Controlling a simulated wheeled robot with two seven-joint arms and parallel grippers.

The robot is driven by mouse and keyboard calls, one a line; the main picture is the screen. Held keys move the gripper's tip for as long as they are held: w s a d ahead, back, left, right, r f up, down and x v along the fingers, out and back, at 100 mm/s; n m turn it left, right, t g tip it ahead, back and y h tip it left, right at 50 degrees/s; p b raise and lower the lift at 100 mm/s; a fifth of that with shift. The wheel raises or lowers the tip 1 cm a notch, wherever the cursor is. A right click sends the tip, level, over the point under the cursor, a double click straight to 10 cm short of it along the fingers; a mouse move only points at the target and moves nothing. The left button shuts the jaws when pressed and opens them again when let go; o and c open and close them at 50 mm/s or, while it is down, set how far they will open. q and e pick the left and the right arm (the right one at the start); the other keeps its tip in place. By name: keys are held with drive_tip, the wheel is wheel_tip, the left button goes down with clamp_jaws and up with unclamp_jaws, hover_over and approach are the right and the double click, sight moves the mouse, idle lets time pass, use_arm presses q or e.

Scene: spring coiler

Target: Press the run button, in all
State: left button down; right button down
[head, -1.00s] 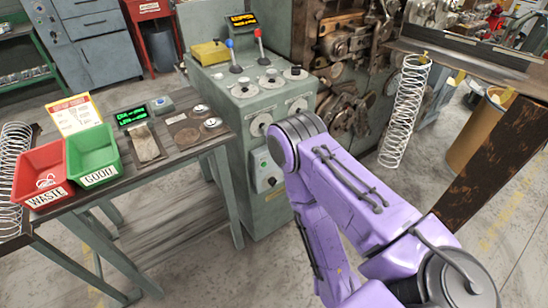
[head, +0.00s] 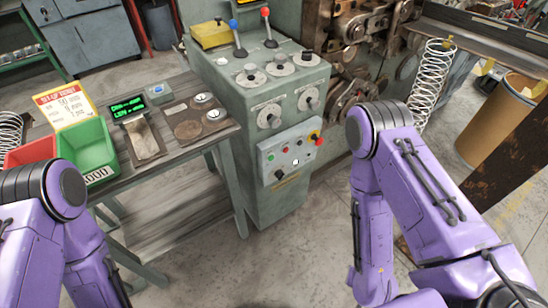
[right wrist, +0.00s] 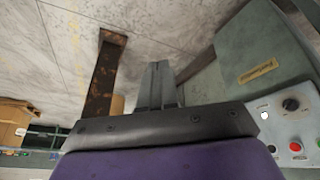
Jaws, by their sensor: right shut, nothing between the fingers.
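The control panel (head: 267,140) is a light grey box on the front of the green machine cabinet. It carries a green button (head: 270,157), a red button, a white button (head: 295,162), a black knob (head: 279,174) and a red-and-yellow stop button (head: 315,136). I cannot read which is labelled run. In the right wrist view the panel shows at the right edge, with its red button (right wrist: 295,147) and black knob (right wrist: 291,104). My right gripper (right wrist: 158,68) is shut and empty, left of the panel and apart from it. My left gripper is out of view.
A bench at left holds the green bin (head: 88,150), part of the red bin (head: 30,150), a lit display (head: 128,108) and a sign (head: 66,106). A coil spring (head: 430,85) hangs at right by a brown barrel (head: 490,130). Floor before the cabinet is clear.

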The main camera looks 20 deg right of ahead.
sight(271, 158)
drive_tip(key=w+a+f+m+t+b, duration=0.1)
drive_tip(key=w+a+m+t+b, duration=0.15)
drive_tip(key=w+b, duration=0.35)
drive_tip(key=w+a+f+m+t+b, duration=0.2)
drive_tip(key=w+m+t+b, duration=0.15)
drive_tip(key=w, duration=0.45)
drive_tip(key=w+a+f+m+t+b, duration=0.1)
drive_tip(key=w+a+m+t+b, duration=0.2)
drive_tip(key=w, duration=0.4)
drive_tip(key=w+a+r+m+t+h+b, duration=0.4)
drive_tip(key=w+r+m+b, duration=0.5)
drive_tip(key=m, duration=0.6)
drive_tip(key=shift+w+a+r+m+t+h+b, duration=0.2)
drive_tip(key=shift+w+m+t+h+b, duration=0.1)
drive_tip(key=shift+w+h+b, duration=0.15)
drive_tip(key=shift+w, duration=0.1)
drive_tip(key=w+a+b, duration=0.2)
drive_tip(key=w+a, duration=0.1)
drive_tip(key=w, duration=0.5)
